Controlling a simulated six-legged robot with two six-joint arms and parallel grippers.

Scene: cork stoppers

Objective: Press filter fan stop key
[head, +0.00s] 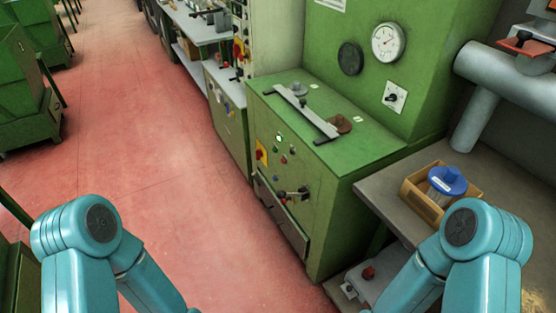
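A green machine cabinet (330,200) stands right of the middle in the head view. Its front panel carries several small controls, among them a lit green-white lamp or button (279,138), a red knob on a yellow plate (261,154) and small red and dark buttons. Labels are too small to read, so I cannot tell which control is the filter fan stop key. My two blue arms show at the bottom left and bottom right. Both grippers are outside the picture.
A grey bench (400,186) at the right holds a wooden box (421,204) with a blue-lidded container (447,181). A round gauge (388,42) and a black switch (395,97) sit on the green upper housing. Green bins (22,100) stand far left. The red floor (150,170) between is clear.

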